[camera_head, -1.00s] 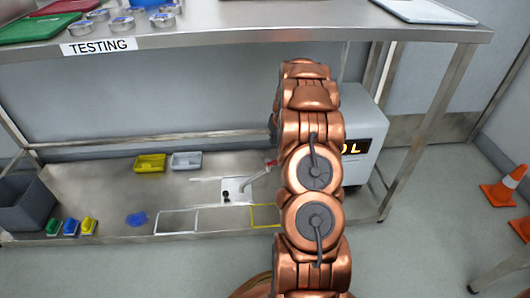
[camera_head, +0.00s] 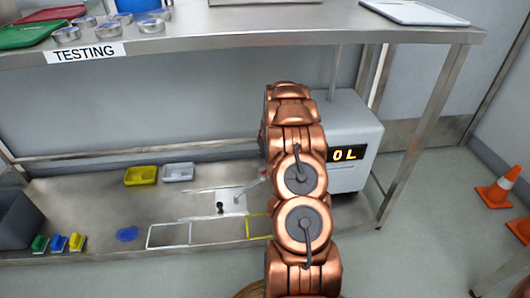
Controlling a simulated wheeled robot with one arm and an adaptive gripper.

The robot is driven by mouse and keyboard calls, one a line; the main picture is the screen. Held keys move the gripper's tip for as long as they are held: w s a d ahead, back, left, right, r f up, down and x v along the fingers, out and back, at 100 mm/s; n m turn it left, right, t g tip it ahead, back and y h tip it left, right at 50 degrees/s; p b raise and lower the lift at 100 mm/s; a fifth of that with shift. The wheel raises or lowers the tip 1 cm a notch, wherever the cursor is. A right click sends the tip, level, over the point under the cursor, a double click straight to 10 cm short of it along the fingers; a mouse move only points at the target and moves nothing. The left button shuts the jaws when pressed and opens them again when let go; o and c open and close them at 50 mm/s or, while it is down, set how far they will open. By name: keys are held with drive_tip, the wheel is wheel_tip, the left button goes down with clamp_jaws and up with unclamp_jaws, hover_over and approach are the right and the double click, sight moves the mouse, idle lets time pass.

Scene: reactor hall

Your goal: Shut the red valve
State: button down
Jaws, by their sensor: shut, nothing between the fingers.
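A small reddish part (camera_head: 263,171) shows at the left edge of my copper arm. It sits at the upper end of a slanted grey rod or pipe (camera_head: 245,188) over a white plate (camera_head: 230,203) on the lower shelf. It is too small and partly covered to tell whether it is the red valve or how it is set. My arm stands upright in front of the bench, right of the plate. My gripper is not visible; the arm's far end is hidden behind its own links.
A steel bench (camera_head: 300,38) labelled TESTING has a lower shelf (camera_head: 85,205). A grey machine (camera_head: 350,175) with a lit display stands behind my arm. Yellow (camera_head: 140,176) and white (camera_head: 178,172) trays lie left. Orange cones (camera_head: 497,187) stand right on open floor.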

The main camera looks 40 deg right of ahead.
drive_tip(key=x, duration=0.1)
drive_tip(key=b+x, duration=0.1)
drive_tip(key=x, duration=0.1)
drive_tip(key=shift+s+a+f+b, duration=0.15)
drive_tip(key=shift+s+f+b, duration=0.15)
drive_tip(key=shift+f, duration=0.15)
drive_tip(key=shift+s+a+f+b, duration=0.15)
drive_tip(key=shift+s+b, duration=0.25)
drive_tip(key=shift+s, duration=0.3)
drive_tip(key=shift+s+a+f+b, duration=0.2)
drive_tip(key=shift+s+b, duration=0.15)
drive_tip(key=shift+s, duration=0.35)
